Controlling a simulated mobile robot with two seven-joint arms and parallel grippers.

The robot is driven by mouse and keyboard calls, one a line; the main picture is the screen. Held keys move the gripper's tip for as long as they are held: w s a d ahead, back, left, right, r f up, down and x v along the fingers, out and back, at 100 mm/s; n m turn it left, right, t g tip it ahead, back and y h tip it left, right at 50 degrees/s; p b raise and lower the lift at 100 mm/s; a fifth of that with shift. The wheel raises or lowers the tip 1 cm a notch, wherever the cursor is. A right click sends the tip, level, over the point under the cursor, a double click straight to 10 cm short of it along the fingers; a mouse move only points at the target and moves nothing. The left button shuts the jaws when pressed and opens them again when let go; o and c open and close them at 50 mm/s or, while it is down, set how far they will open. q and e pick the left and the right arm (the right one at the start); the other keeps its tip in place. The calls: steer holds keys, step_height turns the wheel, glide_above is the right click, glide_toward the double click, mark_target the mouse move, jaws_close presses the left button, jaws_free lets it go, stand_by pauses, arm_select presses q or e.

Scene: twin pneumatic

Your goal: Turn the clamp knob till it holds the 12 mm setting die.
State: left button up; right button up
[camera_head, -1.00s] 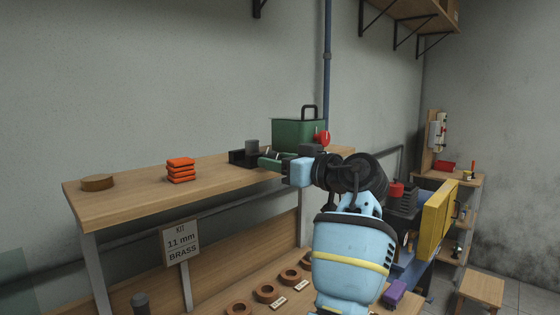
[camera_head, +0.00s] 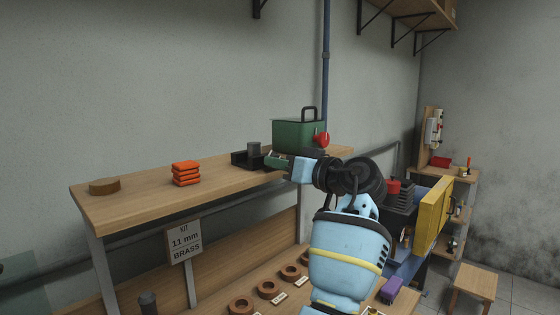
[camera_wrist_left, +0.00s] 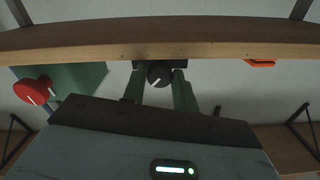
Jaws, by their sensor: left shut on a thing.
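The black clamp (camera_head: 241,158) stands on the wooden shelf beside a green box, with a dark grey cylinder (camera_head: 253,149) upright in it. I cannot read whether this cylinder is the 12 mm setting die. The clamp knob (camera_wrist_left: 159,73) is dark and round with a white mark, facing the left wrist camera. My left gripper (camera_head: 279,160) reaches the clamp from the right. In the left wrist view its two green fingers (camera_wrist_left: 160,84) are shut on the knob, one on each side. The knob is hidden in the head view. My right gripper is not in view.
The green box (camera_head: 296,134) with a red knob (camera_head: 321,139) stands close behind my left gripper. A sign (camera_head: 185,242) reads "KIT 11 mm BRASS". Brown rings (camera_head: 267,289) lie below.

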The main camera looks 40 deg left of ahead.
arm_select(q)
steer(key=o, duration=1)
steer(key=shift+c, duration=0.2)
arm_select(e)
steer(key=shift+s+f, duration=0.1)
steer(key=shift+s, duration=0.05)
arm_select(q)
steer(key=d+b, duration=0.1)
steer(key=d, duration=0.6)
steer(key=shift+s+d+b, duration=0.3)
steer(key=shift+d+b, duration=0.05)
steer(key=shift+d, duration=0.05)
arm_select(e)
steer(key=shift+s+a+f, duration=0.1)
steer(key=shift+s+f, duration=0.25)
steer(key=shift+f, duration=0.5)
